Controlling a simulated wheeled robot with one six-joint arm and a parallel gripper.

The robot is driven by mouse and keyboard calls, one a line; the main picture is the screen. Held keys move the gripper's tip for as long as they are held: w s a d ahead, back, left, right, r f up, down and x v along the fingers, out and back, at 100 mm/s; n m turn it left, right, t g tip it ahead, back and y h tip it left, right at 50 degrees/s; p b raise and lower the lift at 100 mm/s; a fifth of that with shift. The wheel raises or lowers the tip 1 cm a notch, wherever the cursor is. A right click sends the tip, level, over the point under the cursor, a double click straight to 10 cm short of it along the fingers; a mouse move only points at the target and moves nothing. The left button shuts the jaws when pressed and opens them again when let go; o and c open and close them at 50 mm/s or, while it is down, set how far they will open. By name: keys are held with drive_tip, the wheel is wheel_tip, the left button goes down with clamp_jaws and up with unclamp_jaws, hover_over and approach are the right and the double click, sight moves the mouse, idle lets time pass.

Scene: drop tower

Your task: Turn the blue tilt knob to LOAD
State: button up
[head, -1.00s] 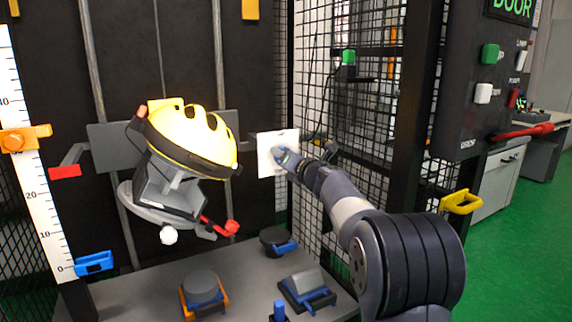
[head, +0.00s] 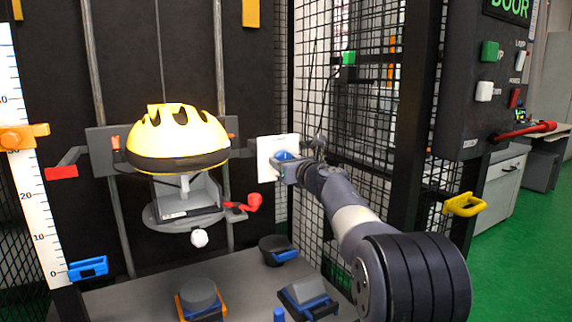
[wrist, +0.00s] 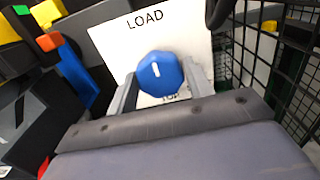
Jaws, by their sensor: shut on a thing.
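The blue tilt knob (wrist: 160,73) sits on a white plate (wrist: 112,42) with the word LOAD above it. A lower label is partly hidden by my gripper. The knob's short white mark points up toward LOAD in the wrist view. My gripper (wrist: 158,88) is shut on the knob, one finger on each side. In the head view the knob (head: 286,155) shows small at my gripper (head: 284,166), in front of the white plate (head: 265,172). The yellow helmet (head: 178,138) sits level on its grey carriage (head: 188,200).
Black wire mesh (head: 345,135) stands close to the right of the plate. Below are a grey base (head: 130,300) and several dark blocks with blue or orange parts. A yellow handle (head: 462,204) and a control panel (head: 470,110) are at right.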

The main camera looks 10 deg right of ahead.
drive_tip(key=shift+f, duration=0.15)
drive_tip(key=o, duration=1)
drive_tip(key=v, duration=1)
drive_tip(key=shift+s+d, duration=0.15)
drive_tip(key=shift+s, duration=0.25)
drive_tip(key=shift+w, duration=0.1)
drive_tip(key=x, duration=1)
drive_tip(key=shift+w, duration=0.35)
drive_tip(key=shift+s, duration=0.1)
